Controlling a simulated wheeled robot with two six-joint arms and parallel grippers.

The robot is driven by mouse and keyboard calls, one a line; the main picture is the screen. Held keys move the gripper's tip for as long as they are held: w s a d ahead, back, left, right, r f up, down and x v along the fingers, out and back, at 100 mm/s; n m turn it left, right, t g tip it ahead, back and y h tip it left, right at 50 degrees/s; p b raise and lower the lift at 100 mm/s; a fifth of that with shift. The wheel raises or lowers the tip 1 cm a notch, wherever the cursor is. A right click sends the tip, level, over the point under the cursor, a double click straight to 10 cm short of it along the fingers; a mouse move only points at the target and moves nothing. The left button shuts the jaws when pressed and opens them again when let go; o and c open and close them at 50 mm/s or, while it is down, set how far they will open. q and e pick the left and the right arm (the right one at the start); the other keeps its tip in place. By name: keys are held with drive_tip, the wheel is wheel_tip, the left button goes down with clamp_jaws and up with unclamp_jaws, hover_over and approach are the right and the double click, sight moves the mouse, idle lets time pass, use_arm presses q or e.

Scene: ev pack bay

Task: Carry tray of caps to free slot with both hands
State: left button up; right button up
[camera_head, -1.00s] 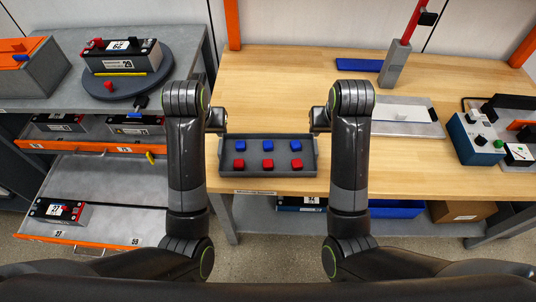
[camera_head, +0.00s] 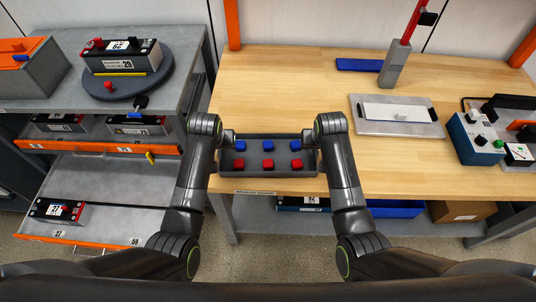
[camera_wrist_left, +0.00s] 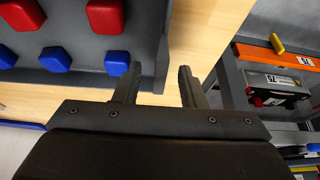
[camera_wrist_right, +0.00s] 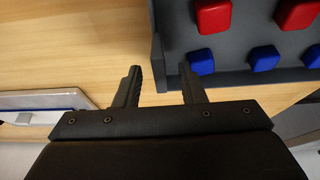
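The dark grey tray (camera_head: 268,174) lies on the wooden bench by its front edge. It holds a back row of blue caps (camera_head: 268,145) and a front row of red caps (camera_head: 268,164). My left gripper (camera_head: 228,140) is at the tray's left end. In the left wrist view its fingers (camera_wrist_left: 160,88) are apart, one on each side of the end wall. My right gripper (camera_head: 309,139) is at the right end. In the right wrist view its fingers (camera_wrist_right: 160,88) are also apart, either side of that wall. Neither grips it. I cannot make out a free slot.
A grey plate with a white panel (camera_head: 398,112) lies right of the tray. A blue box with buttons (camera_head: 474,138) is at the far right. The bench behind the tray is clear. Shelves with batteries are left.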

use_arm(q)
drive_tip(key=shift+w+f, duration=0.2)
drive_tip(key=shift+f, duration=0.3)
use_arm(e)
drive_tip(key=shift+w+f, duration=0.2)
drive_tip(key=shift+f, duration=0.3)
drive_tip(key=shift+c, duration=0.2)
use_arm(q)
clamp_jaws()
use_arm(e)
clamp_jaws()
